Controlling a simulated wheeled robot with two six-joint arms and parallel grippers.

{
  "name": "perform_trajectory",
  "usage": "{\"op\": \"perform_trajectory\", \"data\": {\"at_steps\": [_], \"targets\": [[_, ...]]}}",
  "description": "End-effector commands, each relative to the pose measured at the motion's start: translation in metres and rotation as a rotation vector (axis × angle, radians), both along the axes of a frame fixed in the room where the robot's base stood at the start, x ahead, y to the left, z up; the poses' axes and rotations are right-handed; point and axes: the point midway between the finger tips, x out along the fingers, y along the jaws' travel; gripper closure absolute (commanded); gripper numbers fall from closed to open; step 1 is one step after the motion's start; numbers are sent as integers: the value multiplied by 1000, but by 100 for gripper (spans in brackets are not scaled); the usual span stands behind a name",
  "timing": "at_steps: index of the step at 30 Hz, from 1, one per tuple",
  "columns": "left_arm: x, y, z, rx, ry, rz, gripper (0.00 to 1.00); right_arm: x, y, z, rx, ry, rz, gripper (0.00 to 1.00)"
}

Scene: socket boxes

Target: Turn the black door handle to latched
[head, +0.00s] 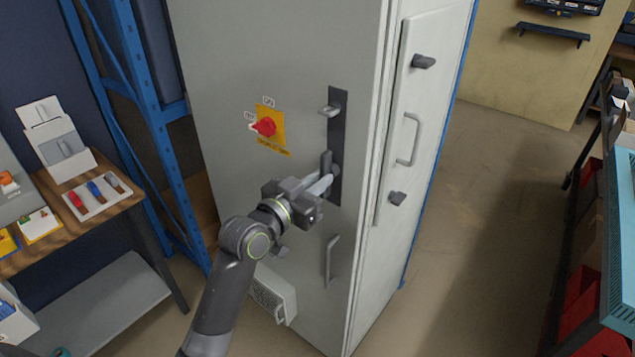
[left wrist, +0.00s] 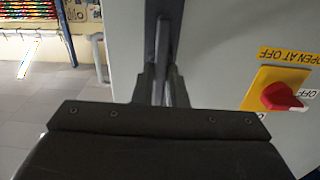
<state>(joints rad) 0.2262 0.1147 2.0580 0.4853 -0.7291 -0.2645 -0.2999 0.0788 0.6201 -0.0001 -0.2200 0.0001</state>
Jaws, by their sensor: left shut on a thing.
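The black door handle (head: 326,161) sits on a dark vertical plate (head: 338,115) on the front of a grey cabinet. It appears to stand roughly upright along the plate, partly hidden by my fingers. My left gripper (head: 322,186) reaches it from the lower left and is shut on it. In the left wrist view the handle (left wrist: 163,50) runs up between the two fingers (left wrist: 162,88). Which latch position the handle marks cannot be read. My right gripper is not in view.
A red rotary switch (head: 265,126) on a yellow plate is left of the handle; it also shows in the left wrist view (left wrist: 281,97). A grey pull handle (head: 331,260) is below. A wooden bench (head: 110,212) stands left. Open floor (head: 500,170) lies right.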

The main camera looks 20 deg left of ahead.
Motion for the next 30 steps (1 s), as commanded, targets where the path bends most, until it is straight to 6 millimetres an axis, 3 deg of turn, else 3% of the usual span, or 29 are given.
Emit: {"op": "perform_trajectory", "data": {"at_steps": [8,9,13,23,30], "targets": [[0,0,-1,4,0,1,100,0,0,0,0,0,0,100],[0,0,-1,4,0,1,84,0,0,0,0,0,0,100],[0,0,0,3,1,1,67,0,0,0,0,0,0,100],[-2,1,0,2,0,1,66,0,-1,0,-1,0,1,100],[-28,11,-2,4,0,1,66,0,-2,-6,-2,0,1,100]]}}
